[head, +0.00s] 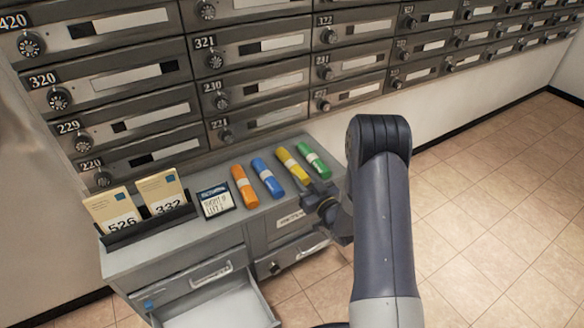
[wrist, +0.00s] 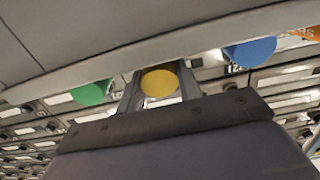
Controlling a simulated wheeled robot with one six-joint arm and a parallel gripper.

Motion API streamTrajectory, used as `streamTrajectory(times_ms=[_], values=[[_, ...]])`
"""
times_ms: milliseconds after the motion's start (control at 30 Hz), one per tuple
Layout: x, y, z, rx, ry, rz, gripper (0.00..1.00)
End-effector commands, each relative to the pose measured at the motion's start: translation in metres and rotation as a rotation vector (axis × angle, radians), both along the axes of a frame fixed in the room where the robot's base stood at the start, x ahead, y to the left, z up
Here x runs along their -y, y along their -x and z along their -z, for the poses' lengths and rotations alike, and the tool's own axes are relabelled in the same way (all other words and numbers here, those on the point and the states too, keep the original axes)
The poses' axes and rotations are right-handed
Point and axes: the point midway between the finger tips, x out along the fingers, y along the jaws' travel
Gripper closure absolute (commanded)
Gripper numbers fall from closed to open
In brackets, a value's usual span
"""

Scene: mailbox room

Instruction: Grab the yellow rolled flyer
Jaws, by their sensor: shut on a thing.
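The yellow rolled flyer (head: 292,166) lies on the cabinet top with a pale band around it, between a blue roll (head: 267,178) and a green roll (head: 313,160). My gripper (head: 314,192) is at its near end, over the cabinet's front edge. In the wrist view the round yellow end (wrist: 160,83) sits between my two fingers, which are shut on it. The green roll (wrist: 90,93) shows to the left there and the blue roll (wrist: 250,52) to the right. The fingertips are partly hidden in the head view.
An orange roll (head: 245,186) lies left of the blue one. A small dark-framed sign (head: 215,200) and a holder with envelopes (head: 150,228) stand further left. Mailboxes (head: 250,85) line the wall behind.

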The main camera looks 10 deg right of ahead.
Motion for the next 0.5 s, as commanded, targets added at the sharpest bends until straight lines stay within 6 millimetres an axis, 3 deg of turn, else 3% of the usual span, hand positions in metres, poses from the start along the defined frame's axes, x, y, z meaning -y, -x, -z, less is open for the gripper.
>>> streamTrajectory(times_ms=[500], values=[[0.0, 0.0, -0.022, 0.001, 0.0, 0.0, 0.88]])
